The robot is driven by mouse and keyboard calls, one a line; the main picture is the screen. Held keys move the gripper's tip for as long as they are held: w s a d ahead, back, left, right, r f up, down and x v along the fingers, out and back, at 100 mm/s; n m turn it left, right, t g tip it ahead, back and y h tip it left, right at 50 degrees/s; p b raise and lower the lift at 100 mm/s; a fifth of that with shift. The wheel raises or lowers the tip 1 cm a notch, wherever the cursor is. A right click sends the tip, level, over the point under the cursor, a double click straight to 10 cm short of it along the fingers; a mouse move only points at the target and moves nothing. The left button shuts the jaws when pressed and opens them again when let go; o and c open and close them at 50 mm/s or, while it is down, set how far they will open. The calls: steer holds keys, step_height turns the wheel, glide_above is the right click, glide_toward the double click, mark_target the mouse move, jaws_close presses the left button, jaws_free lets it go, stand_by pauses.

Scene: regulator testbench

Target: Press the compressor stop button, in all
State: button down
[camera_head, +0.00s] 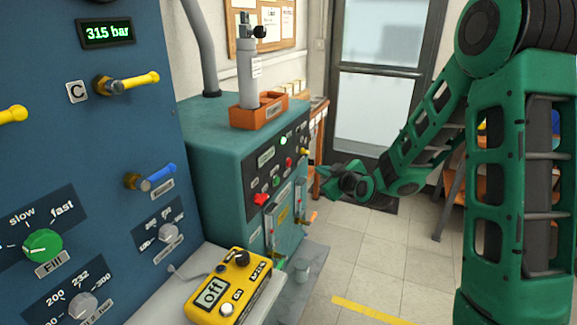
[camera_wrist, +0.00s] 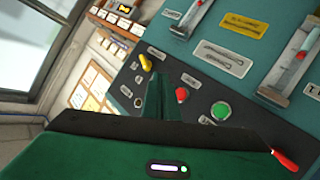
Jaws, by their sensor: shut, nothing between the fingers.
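The compressor is a teal cabinet (camera_head: 215,150) with a dark control panel (camera_head: 257,187). In the wrist view the red button (camera_wrist: 182,95) is just right of my fingers, with the green button (camera_wrist: 220,111) further right. My gripper (camera_head: 323,171) is shut and empty, in front of the panel and to the right of the red button in the head view. The fingers (camera_wrist: 158,88) appear apart from the button; the exact gap cannot be told.
A yellow knob (camera_head: 305,152) and a red handle (camera_head: 261,199) are also on the panel. A grey cylinder (camera_head: 247,75) stands in an orange holder on the cabinet. A yellow control box (camera_head: 237,290) lies in front. The tiled floor (camera_head: 385,265) is open at right.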

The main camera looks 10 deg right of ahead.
mark_target(289, 163)
steer(key=w+a, duration=0.4)
steer(key=a, duration=0.1)
steer(key=shift+a, duration=0.4)
steer(key=shift+w+a, duration=0.1)
steer(key=shift+w, duration=0.05)
stand_by(1.8)
steer(key=shift+w+a, duration=0.1)
steer(key=shift+a, duration=0.15)
steer(key=shift+w+a, duration=0.3)
steer(key=shift+a, duration=0.1)
stand_by(1.1)
steer(key=shift+s+d, duration=0.55)
steer(key=shift+d, duration=0.2)
